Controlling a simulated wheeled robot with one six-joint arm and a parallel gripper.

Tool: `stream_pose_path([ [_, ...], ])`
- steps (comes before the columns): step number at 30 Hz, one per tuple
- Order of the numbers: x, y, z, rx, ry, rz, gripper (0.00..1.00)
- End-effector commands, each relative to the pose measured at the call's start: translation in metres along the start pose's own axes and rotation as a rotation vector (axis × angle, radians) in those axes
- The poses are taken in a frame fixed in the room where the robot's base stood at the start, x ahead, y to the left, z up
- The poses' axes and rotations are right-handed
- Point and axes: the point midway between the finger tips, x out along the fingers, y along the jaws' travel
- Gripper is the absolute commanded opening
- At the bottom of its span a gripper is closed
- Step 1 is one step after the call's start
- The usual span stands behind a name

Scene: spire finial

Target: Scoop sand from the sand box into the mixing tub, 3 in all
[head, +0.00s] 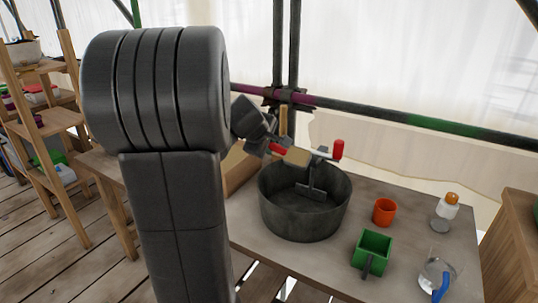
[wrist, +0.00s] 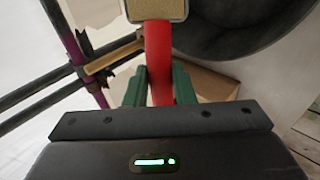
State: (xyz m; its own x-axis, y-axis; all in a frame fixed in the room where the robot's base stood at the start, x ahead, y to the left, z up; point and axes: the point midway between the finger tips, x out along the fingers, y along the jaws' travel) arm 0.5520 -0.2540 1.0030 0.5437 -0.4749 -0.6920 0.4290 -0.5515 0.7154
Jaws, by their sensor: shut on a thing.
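My gripper (head: 268,146) is shut on the red handle of a scoop (wrist: 158,62); its green fingers (wrist: 159,88) stand on both sides of the handle. The scoop's head, filled with tan sand (wrist: 157,9), is level and held above the back rim of the mixing tub (head: 276,216). The sand also shows in the head view (head: 297,156). The tub is dark, round and open, and I see no clear sand on its visible floor. The sand box (head: 240,168), a tan wooden box behind the tub, is mostly hidden by my arm.
A mixing tool (head: 311,191) with a red grip (head: 338,150) stands in the tub. Right of it on the table are an orange cup (head: 384,212), a green container (head: 372,246), a bottle (head: 446,212) and a clear jug (head: 435,273). A pipe rail (head: 400,117) runs behind.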

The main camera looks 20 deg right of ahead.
Motion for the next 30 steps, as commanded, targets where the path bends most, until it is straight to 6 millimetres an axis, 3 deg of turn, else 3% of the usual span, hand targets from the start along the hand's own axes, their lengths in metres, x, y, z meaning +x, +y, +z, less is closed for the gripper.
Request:
stream_pose_path([
  [30, 0.0033, -0.0117, 0.0009, 0.027, 0.015, 0.215, 0.00],
])
